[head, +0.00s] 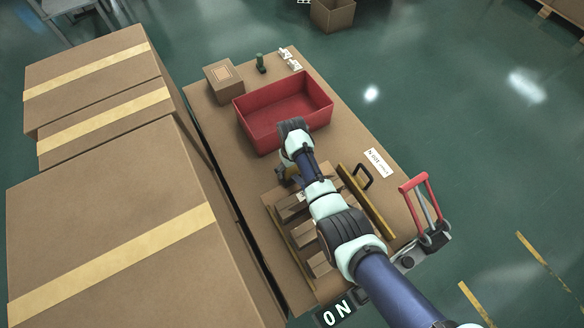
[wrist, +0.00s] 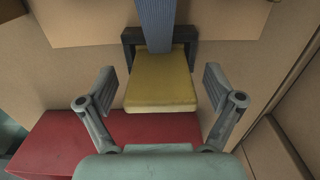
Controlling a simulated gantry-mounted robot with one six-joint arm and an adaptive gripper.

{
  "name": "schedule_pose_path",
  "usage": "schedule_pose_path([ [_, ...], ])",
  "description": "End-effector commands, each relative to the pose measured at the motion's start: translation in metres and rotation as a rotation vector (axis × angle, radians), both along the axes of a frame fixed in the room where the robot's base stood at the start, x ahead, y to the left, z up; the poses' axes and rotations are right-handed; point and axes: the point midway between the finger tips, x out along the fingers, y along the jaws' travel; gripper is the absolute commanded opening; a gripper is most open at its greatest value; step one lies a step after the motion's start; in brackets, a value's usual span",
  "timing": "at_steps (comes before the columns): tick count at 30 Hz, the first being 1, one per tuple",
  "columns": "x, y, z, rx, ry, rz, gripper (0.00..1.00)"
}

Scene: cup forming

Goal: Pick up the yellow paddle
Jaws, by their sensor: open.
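The yellow paddle (wrist: 160,80) shows in the wrist view as a flat yellow block. A blue-grey ribbed handle (wrist: 155,22) meets its far end, and a dark bracket (wrist: 128,45) frames that end. My gripper (wrist: 160,88) is open, with one finger on each side of the paddle and a visible gap on both sides. I cannot tell how far the fingertips are above it. In the head view my arm hides the paddle, and my gripper (head: 287,175) shows only partly beside the wooden fixture.
A red bin (head: 318,122) stands just behind my gripper on the cardboard-coloured table. A wooden fixture with yellow side rails (head: 367,203) and a black handle (head: 364,172) lies in front. Large cartons (head: 110,230) stand close on the left. A small box (head: 223,82) sits at the back.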

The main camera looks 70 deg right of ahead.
Motion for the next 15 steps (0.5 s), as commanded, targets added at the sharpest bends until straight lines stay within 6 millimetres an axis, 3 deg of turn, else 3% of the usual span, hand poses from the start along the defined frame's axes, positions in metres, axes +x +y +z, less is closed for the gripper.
schedule_pose_path([
  [4, 0.0004, -0.0003, 0.0024, -0.001, -0.001, 0.0, 0.88],
  [15, 0.0004, -0.0002, 0.0024, -0.001, -0.001, 0.0, 0.27],
])
